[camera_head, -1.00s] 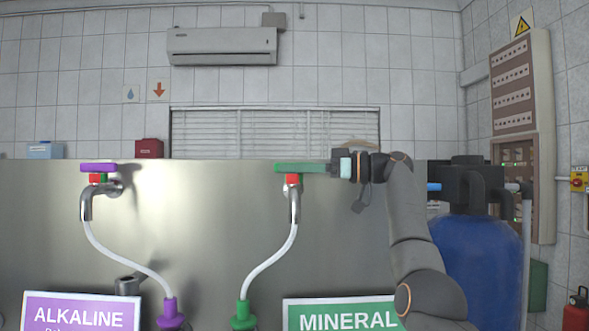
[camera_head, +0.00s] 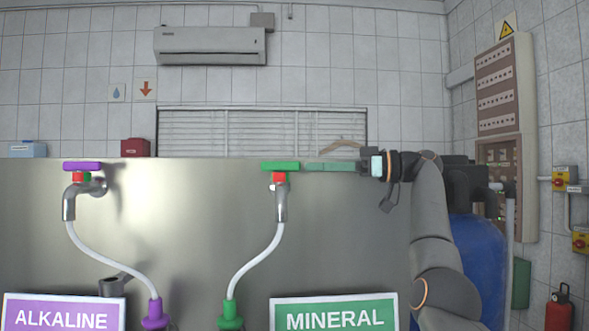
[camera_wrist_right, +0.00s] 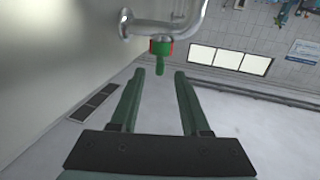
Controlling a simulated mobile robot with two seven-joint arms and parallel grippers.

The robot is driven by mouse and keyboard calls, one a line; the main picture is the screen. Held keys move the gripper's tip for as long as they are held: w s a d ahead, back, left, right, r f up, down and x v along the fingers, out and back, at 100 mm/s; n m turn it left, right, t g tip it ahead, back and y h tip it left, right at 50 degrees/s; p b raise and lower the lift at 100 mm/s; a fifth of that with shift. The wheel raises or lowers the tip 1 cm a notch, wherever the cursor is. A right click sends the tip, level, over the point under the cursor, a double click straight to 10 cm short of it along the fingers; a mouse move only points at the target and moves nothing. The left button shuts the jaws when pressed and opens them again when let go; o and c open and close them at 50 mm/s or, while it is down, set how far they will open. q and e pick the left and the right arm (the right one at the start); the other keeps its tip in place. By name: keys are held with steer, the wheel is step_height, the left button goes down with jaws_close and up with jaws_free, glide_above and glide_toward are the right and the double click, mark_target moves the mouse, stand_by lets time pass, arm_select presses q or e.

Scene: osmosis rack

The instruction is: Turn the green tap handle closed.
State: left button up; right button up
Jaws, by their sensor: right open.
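The green tap handle (camera_head: 281,166) sits on top of the right-hand metal tap, above a red collar, and lies level across the picture. My right gripper (camera_head: 305,169) is open, just right of the handle at about the same height, its green fingers pointing left. In the right wrist view the handle (camera_wrist_right: 160,66) points toward the gripper (camera_wrist_right: 159,75); its end appears between the two fingertips, with a gap on each side. The jaws hold nothing. My left gripper is not in view.
A purple-handled tap (camera_head: 82,167) stands to the left. White hoses run down from both taps. The steel panel (camera_head: 180,225) is behind them. A MINERAL sign (camera_head: 335,313) and an ALKALINE sign (camera_head: 64,313) are below. A blue tank (camera_head: 480,265) stands right of my arm.

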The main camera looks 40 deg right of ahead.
mark_target(285, 168)
steer(key=v, duration=0.4)
